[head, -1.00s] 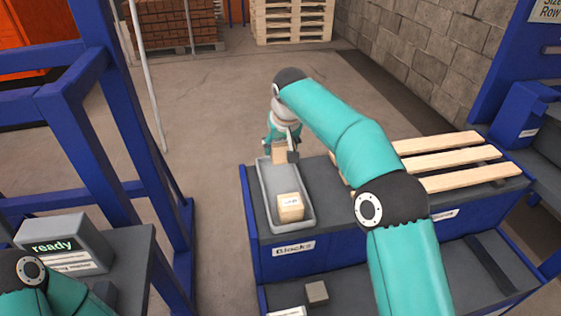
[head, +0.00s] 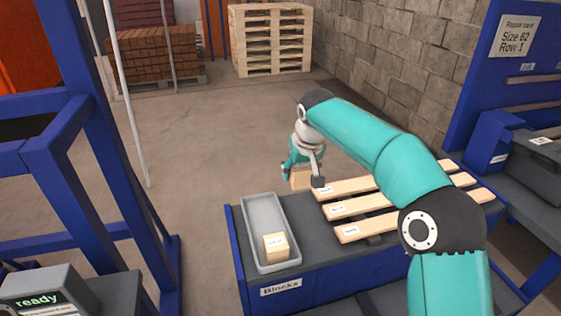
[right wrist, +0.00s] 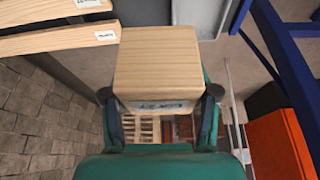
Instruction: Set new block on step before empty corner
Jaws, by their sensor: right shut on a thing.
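A pale wooden block (head: 299,179) is held in my right gripper (head: 304,181), just left of the far slat's left end. In the right wrist view the same block (right wrist: 158,65) sits between the two fingers, with a label on its lower face. The pallet, with three pale slats (head: 385,211), lies on the blue bench, labels on the slats' left ends. I cannot make out the step or the empty corner; the arm hides part of the pallet. My left gripper is out of view.
A grey tray (head: 250,217) marked "Blocks" holds another labelled block (head: 276,246). A repair card (head: 517,36) at the right reads "Size 62, Row 1". Blue frame posts (head: 107,150) stand at the left. A "ready" box (head: 45,297) sits bottom left.

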